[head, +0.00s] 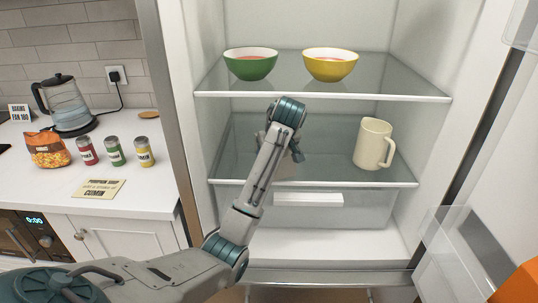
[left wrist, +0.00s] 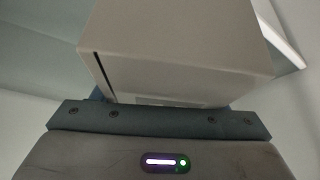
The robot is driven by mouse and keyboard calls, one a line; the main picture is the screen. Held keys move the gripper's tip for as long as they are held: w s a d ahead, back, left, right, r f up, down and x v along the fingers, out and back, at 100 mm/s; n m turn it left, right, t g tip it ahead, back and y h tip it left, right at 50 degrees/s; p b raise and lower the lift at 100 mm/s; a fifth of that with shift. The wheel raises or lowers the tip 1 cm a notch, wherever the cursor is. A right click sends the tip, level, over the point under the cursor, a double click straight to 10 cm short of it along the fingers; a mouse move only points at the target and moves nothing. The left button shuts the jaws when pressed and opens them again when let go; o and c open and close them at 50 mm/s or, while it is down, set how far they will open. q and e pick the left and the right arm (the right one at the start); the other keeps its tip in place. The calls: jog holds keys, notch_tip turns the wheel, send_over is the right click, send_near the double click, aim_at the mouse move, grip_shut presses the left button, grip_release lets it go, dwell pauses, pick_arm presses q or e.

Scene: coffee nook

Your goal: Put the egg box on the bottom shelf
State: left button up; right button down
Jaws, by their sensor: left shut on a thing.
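The egg box is a plain grey-beige box (left wrist: 180,50) that fills the upper middle of the left wrist view. In the head view a small part of the box (head: 286,171) shows behind my arm, at the lower glass shelf. My left gripper (head: 292,150) reaches into the open fridge and is shut on the box. The lower glass shelf (head: 330,150) has a white front edge. My arm hides most of the box, and I cannot tell whether it touches the shelf. My right gripper is not in view.
A cream mug (head: 373,144) stands on the lower shelf to the right. A green bowl (head: 250,66) and a yellow bowl (head: 330,66) stand on the upper shelf (head: 290,80). A clear drawer (head: 350,212) is below. The open door (head: 500,150) is at right.

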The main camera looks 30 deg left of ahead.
pick_arm(q)
jog(key=shift+w+a, duration=0.1)
jog(key=shift+w+a+r, duration=0.15)
jog(key=shift+w+a, duration=0.55)
jog(key=shift+a, duration=0.3)
jog(key=shift+x, duration=0.95)
jog(key=shift+s+d, duration=0.1)
jog(key=shift+s, duration=0.05)
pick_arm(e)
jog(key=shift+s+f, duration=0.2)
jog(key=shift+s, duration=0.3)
pick_arm(q)
jog(key=shift+p, duration=0.3)
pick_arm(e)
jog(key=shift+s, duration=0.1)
pick_arm(q)
jog(key=o, duration=1.2)
jog(key=shift+d, duration=0.1)
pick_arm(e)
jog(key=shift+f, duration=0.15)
